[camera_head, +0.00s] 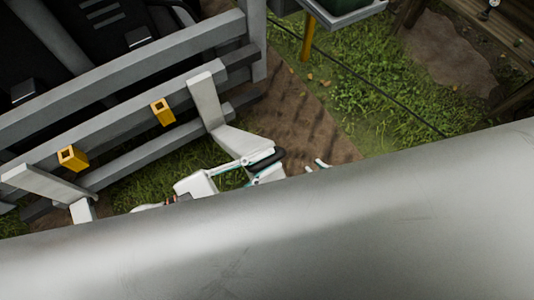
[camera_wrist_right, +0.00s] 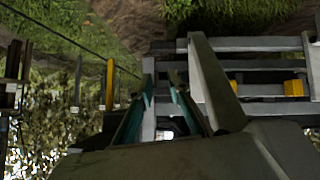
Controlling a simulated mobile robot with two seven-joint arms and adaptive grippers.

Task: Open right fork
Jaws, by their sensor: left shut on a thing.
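The right fork (camera_head: 206,103) is a pale grey, bent bar on the grey rail frame. Its upper arm stands against the rails and its lower arm (camera_head: 241,141) points toward the lower right. My left gripper (camera_head: 258,164), white with teal edges, is shut at the end of this lower arm; a dark oval part there partly hides the contact. My right gripper (camera_head: 320,164) shows only its fingertips beyond a big metal cylinder, right of the left gripper. In the right wrist view its teal fingers (camera_wrist_right: 160,92) are apart, with nothing seen held. A grey plate, likely the fork (camera_wrist_right: 213,82), rises beside them.
A smooth metal cylinder (camera_head: 300,225) covers the lower part of the head view. A second fork (camera_head: 48,183) is at the left. Yellow square tubes (camera_head: 163,112) sit on the rails (camera_head: 130,75). Grass and bare soil (camera_head: 320,140) lie to the right.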

